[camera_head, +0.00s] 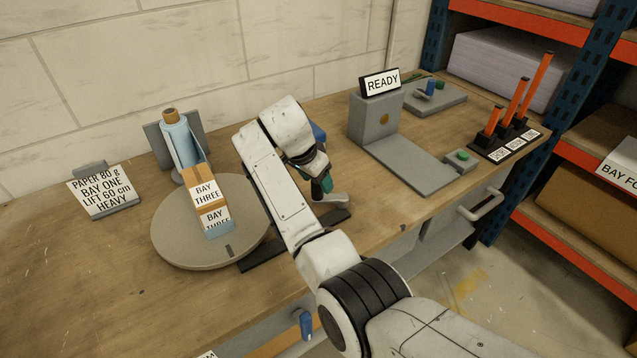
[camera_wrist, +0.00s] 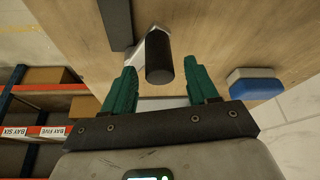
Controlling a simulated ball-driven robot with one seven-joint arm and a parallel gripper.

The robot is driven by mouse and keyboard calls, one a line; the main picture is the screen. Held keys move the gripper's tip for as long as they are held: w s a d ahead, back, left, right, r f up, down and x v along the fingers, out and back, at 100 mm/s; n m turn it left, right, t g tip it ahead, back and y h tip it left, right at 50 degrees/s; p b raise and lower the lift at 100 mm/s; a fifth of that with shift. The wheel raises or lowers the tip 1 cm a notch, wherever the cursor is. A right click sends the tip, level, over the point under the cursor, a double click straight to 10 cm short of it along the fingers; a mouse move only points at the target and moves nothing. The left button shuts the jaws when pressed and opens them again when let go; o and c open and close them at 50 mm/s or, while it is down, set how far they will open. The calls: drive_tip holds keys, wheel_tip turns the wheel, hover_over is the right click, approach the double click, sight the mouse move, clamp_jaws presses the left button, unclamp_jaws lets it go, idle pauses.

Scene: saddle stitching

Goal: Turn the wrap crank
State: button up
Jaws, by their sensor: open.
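The crank's black cylindrical grip (camera_wrist: 159,55) stands between the two green fingertips in the wrist view, with a gap visible on each side. My gripper (camera_wrist: 160,72) is open. In the head view my gripper (camera_head: 318,178) is low over the table beside the light grey crank arm (camera_head: 330,198); my arm hides much of it, and the black grip is not clearly seen there. The round grey turntable (camera_head: 172,245) lies left of my arm, carrying a brown box (camera_head: 206,200) labelled BAY THREE. A blue film roll (camera_head: 181,145) stands upright behind the box.
A grey stand with a READY sign (camera_head: 380,82) is to the right. A PAPER sign (camera_head: 104,190) stands at the left. A blue-and-white block (camera_wrist: 256,83) lies right of my gripper in the wrist view. Orange sticks (camera_head: 515,100) stand near shelving. The table's front left is clear.

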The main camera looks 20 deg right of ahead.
drive_tip(key=v, duration=0.8)
drive_tip(key=shift+w, duration=0.1)
